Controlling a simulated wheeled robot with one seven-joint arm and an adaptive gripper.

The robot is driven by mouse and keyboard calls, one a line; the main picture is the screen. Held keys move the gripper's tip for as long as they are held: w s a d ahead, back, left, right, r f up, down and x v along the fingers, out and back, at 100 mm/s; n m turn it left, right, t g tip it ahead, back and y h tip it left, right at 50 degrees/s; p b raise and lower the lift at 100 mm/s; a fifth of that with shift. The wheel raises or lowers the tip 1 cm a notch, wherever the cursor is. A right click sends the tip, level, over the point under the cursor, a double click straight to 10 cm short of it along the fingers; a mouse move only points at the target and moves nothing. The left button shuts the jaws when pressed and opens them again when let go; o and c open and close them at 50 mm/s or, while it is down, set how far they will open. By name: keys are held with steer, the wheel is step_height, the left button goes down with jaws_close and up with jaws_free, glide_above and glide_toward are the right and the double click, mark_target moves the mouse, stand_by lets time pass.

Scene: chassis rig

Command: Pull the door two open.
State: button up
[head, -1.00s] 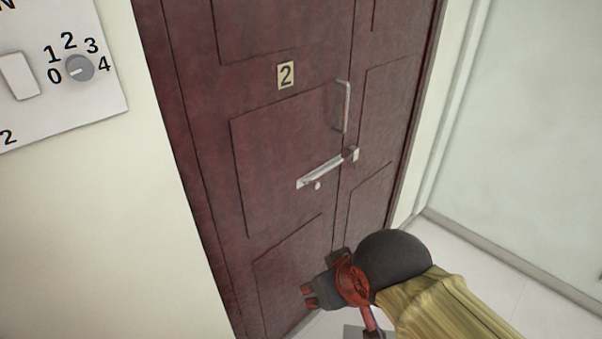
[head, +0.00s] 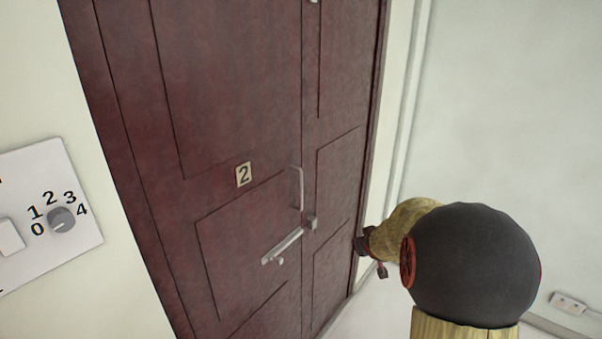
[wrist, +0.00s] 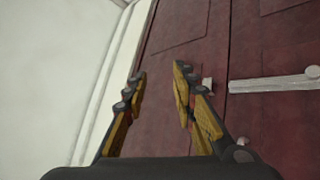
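Door two is a dark red panelled leaf (head: 215,90) with a number 2 plate (head: 244,174). It looks closed, flush with the narrower red panel (head: 335,185) at its right. A vertical silver pull handle (head: 299,188) sits near its right edge. Below is a silver slide bolt (head: 282,247), also in the wrist view (wrist: 270,84). The bolt's catch (head: 311,223) is on the narrower panel; a small gap shows between them in the wrist view. My gripper (wrist: 160,71) is open and empty, pointing at the red panels, left of the catch. In the head view its fingers are mostly hidden.
A white control panel (head: 30,262) with a 0–4 dial (head: 61,219) is on the wall left of the door. A pale wall (head: 500,110) stands at the right, with a socket strip (head: 568,304) low down. Some floor is clear there.

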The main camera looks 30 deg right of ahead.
steer(key=w+d+r+n+t, duration=0.1)
steer(key=w+d+r+t, duration=0.15)
steer(key=w, duration=0.35)
steer(key=w+a+r+n+t+y, duration=0.4)
steer(key=w+a+r+t+y, duration=0.4)
steer(key=a+r, duration=0.4)
steer(key=w, duration=0.5)
steer(key=w+a, duration=0.1)
steer(key=w, duration=0.1)
steer(key=shift+w+r, duration=0.1)
steer(key=shift+w, duration=0.25)
steer(key=c, duration=0.4)
jaws_close()
